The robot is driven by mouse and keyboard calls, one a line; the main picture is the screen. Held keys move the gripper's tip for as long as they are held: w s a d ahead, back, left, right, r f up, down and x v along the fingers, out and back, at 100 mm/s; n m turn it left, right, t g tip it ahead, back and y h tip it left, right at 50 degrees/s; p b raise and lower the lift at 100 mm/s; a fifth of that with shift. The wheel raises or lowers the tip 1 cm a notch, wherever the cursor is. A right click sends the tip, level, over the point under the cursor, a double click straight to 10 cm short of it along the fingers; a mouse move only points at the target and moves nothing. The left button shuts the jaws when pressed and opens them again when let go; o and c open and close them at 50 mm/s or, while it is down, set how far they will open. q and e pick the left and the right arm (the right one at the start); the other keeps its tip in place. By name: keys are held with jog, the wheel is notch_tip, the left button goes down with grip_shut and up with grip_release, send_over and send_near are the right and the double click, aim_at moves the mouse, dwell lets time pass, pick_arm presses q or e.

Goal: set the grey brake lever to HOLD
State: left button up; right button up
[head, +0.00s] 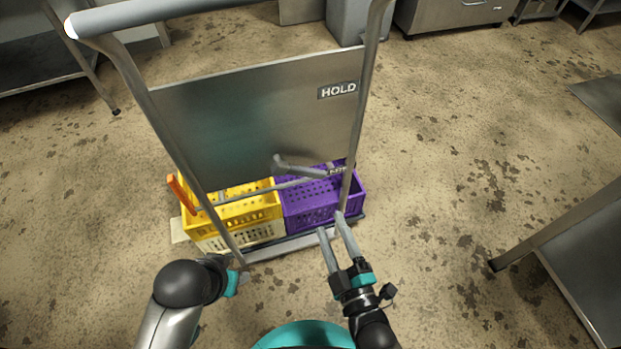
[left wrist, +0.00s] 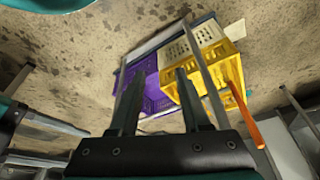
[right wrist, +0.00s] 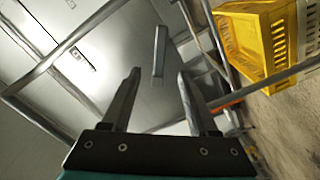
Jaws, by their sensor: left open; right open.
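The grey brake lever (head: 305,170) is on the cart's metal panel (head: 250,115), at its lower edge, pointing right and slightly down in the head view. A HOLD label (head: 338,90) is at the panel's upper right, well above the lever. My right gripper (head: 331,224) is open and empty, below and right of the lever. In the right wrist view the lever (right wrist: 160,52) appears beyond the gap between the open fingertips (right wrist: 158,75), not touching them. My left gripper (left wrist: 158,92) is open and empty at the cart's lower left; the head view shows little of it.
The cart carries a yellow crate (head: 235,212) and a purple crate (head: 322,200). An orange bar (head: 182,195) stands at the yellow crate's left. The cart's grey push handle (head: 150,12) crosses above. A metal table (head: 585,255) is at right; floor between is clear.

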pick_arm(q)
notch_tip(320, 180, up, 5)
jog(key=b, duration=0.3)
pick_arm(e)
send_near(310, 176)
jog(key=w, duration=0.3)
jog(key=x, duration=0.1)
jog(key=a+b+x, duration=0.1)
jog(key=x, duration=0.1)
jog(key=shift+w, duration=0.2)
jog(key=shift+b+x, duration=0.5)
jog(key=shift+x, duration=0.7)
pick_arm(q)
jog(key=w+d+t+h, duration=0.2)
jog(key=w+d+t, duration=0.3)
jog(key=d, duration=0.1)
jog(key=shift+m+t+h, duration=0.3)
jog(key=shift+t+h, duration=0.1)
pick_arm(e)
jog(key=shift+w+a, duration=0.25)
jog(key=shift+w, duration=0.4)
grip_shut()
